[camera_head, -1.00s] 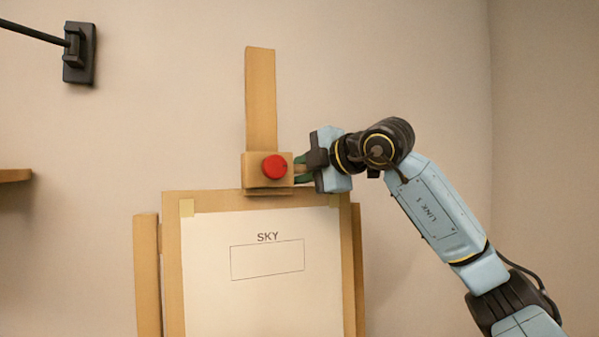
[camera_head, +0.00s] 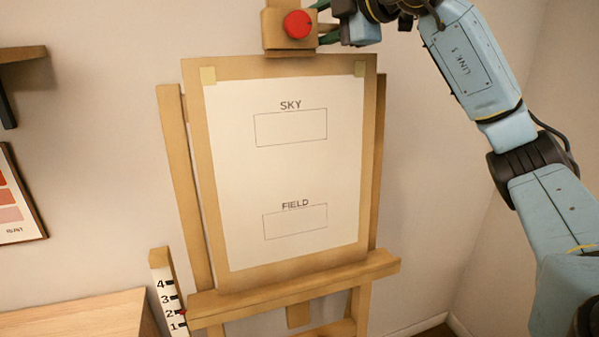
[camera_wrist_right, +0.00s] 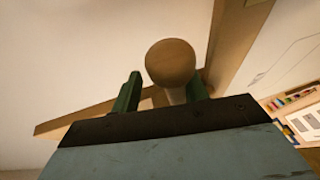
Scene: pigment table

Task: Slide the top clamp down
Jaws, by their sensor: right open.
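The top clamp (camera_head: 275,35) is a wooden block with a red knob (camera_head: 298,24) on its front, at the top edge of the head view. It sits at the upper edge of the easel's board (camera_head: 230,68). My right gripper (camera_head: 328,37) is at the clamp's right side, partly cut off by the frame. In the right wrist view, its green fingers (camera_wrist_right: 160,88) are apart, and a round wooden knob on a short stem (camera_wrist_right: 171,62) shows between them. I cannot tell whether either finger touches it. My left gripper is not in view.
The board holds a white sheet (camera_head: 284,175) marked SKY and FIELD, above a wooden ledge (camera_head: 300,285). A numbered strip (camera_head: 168,298) stands at lower left, by a wooden tabletop (camera_head: 80,312). A shelf (camera_head: 22,54) and a colour chart (camera_head: 15,200) are on the left wall.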

